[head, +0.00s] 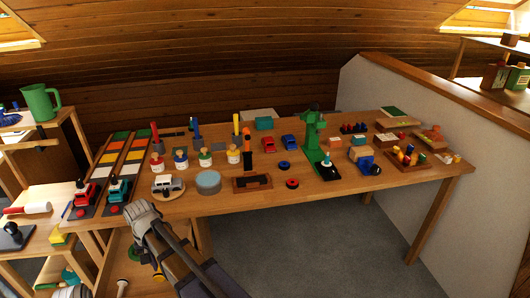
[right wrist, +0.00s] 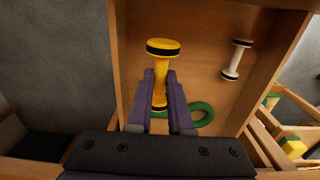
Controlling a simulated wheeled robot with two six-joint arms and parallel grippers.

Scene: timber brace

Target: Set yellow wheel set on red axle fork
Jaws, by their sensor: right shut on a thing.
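The yellow wheel set (right wrist: 160,72), a yellow shaft with black-tyred ends, is between the fingers of my right gripper (right wrist: 163,78) in the right wrist view. The gripper is shut on its shaft, over a wooden tray-like shelf. In the head view my right arm reaches down at lower left; its fingertips cannot be made out. I cannot pick out the red axle fork for certain; red pieces (head: 86,197) stand on the sloped board at the left. My left gripper is not in view.
A white wheel set (right wrist: 236,60) and a green ring (right wrist: 202,115) lie on the wooden shelf (right wrist: 205,50). The workbench (head: 330,190) carries a green press (head: 312,132), paint pots, toy cars and a grey-blue round tin (head: 208,181). Grey floor (head: 330,245) is clear below it.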

